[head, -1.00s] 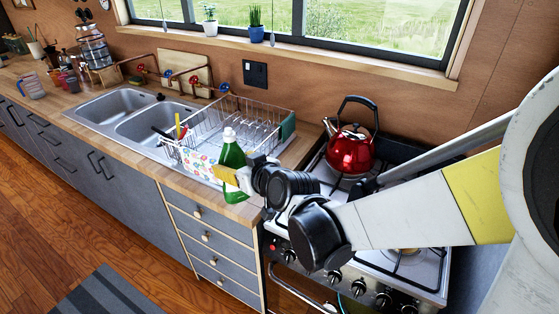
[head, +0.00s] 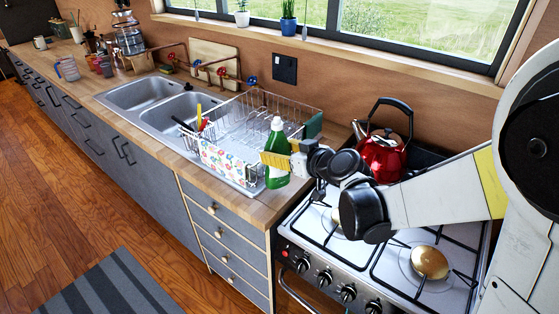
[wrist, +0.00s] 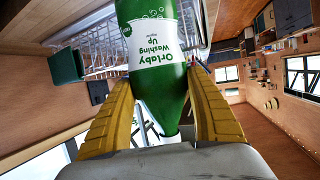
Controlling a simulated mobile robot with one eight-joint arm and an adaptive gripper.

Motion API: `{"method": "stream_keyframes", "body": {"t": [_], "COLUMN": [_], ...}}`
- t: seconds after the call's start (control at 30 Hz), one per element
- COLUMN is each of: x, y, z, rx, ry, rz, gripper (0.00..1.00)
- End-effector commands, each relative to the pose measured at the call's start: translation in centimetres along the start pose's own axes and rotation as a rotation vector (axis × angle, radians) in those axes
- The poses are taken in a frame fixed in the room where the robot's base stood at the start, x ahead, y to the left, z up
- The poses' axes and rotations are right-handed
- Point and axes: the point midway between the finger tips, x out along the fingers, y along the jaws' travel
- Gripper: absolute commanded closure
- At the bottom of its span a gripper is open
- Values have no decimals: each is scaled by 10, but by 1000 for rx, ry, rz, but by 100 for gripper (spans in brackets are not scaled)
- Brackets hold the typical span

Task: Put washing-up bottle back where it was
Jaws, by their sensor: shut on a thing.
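The washing-up bottle (head: 277,172) is green with a white cap and stands about upright at the front right corner of the dish rack. My gripper (head: 268,160) is shut on it, with yellow finger pads at its sides. In the wrist view the bottle (wrist: 158,58) shows its white label upside down between both yellow fingers. The bottle's base is near the counter's front edge, left of the stove. I cannot tell whether the base touches the counter.
The wire dish rack (head: 285,107) holds utensils and a flowered cloth at its front. A red kettle (head: 384,157) stands on the stove (head: 335,222) to the right. The double sink (head: 150,95) is left of the rack. Bare wooden counter (head: 234,200) lies along the front.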

Motion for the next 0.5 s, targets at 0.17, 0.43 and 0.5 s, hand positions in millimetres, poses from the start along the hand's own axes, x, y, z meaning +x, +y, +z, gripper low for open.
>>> {"method": "stream_keyframes", "body": {"t": [0.17, 0.43, 0.5], "x": [7, 15, 15], "y": [1, 1, 1], "z": [16, 38, 37], "rx": [1, 1, 0], "ry": [0, 0, 0], "rz": [-1, 0, 0], "gripper": [75, 75, 75]}}
